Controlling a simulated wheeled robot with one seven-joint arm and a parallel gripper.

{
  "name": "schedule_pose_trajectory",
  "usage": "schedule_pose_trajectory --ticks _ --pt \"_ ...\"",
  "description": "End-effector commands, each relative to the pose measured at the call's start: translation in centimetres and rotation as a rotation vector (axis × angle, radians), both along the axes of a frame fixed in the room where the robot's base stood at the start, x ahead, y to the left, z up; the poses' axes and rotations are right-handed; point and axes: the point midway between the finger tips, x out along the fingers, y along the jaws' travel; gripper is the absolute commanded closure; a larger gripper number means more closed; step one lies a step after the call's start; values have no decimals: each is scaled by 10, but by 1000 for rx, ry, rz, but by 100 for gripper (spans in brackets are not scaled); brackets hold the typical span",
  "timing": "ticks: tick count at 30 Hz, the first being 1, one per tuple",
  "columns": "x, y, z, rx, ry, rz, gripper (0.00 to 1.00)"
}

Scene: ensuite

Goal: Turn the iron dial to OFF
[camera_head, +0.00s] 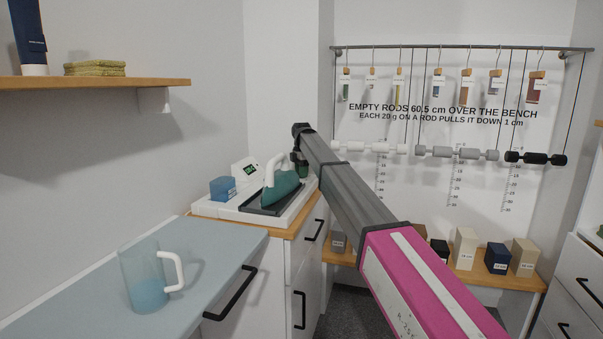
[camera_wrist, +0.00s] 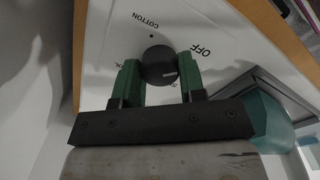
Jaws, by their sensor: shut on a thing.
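The dial (camera_wrist: 158,62) is a round black knob on a white panel (camera_wrist: 230,75), centred ahead of my gripper in the wrist view. OFF is printed to its right and COTTON above it; other labels are partly hidden by my fingers. A small pale mark shows low on the dial's right side, but I cannot tell clearly which label it faces. My gripper (camera_wrist: 160,75) is shut on the dial, with one green finger on each side. In the head view my gripper (camera_head: 300,165) is small and partly hidden at the white station, beside the teal iron (camera_head: 284,188) with its white handle.
The iron rests on a dark plate; its teal body also shows in the wrist view (camera_wrist: 268,122). A blue box (camera_head: 222,188) and a small display (camera_head: 248,170) stand behind it. Rods hang over a bench with several boxes.

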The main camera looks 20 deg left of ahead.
Motion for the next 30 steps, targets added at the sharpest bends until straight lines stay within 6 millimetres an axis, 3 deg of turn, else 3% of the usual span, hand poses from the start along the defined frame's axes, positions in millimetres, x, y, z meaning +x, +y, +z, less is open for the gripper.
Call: schedule_pose_trajectory --ticks 8,9,11,12,23,30 --pt "0 0 1 1 -1 3 86" --pt "0 0 1 1 -1 3 60" --pt "0 0 0 1 -1 3 40" --pt "0 0 0 1 -1 3 37" --pt "0 0 3 0 0 1 37" --pt "1 1 28 1 -2 1 37"
